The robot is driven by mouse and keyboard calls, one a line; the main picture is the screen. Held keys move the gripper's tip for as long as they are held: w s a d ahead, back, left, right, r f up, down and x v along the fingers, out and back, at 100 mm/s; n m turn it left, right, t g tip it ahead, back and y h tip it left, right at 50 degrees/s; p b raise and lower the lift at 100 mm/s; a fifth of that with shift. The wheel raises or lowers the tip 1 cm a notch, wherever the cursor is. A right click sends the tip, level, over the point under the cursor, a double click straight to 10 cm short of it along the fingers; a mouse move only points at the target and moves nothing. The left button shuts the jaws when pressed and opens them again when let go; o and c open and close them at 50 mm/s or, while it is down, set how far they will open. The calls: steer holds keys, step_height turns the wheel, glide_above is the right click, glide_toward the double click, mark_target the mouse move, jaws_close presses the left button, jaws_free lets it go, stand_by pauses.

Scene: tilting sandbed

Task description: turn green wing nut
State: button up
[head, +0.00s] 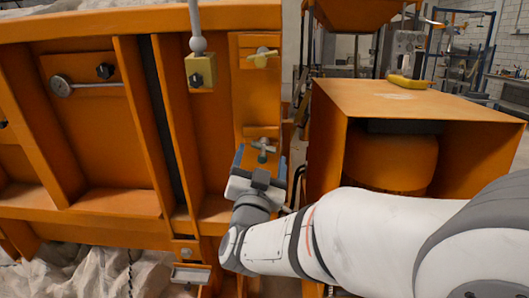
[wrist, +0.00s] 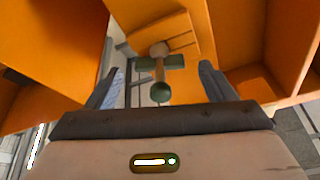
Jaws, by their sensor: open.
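The green wing nut (head: 263,146) sits on the orange panel, just beyond my gripper (head: 261,163). In the wrist view the green wing nut (wrist: 174,62) shows its two wings spread left and right, with a paler stem and a round green end pointing toward me. My gripper (wrist: 160,80) is open, with one blue-grey finger on each side of the nut. The fingers appear apart from the nut. In the head view my wrist partly hides the area below the nut.
A yellow wing nut (head: 262,57) sits higher on the same panel. To its left are a yellow block (head: 200,70) under a grey rod and a round-headed lever (head: 62,86). An orange box (head: 400,100) with a yellow object (head: 407,82) on top stands close on the right.

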steer(key=shift+x, duration=1.35)
steer(key=shift+c, duration=0.6)
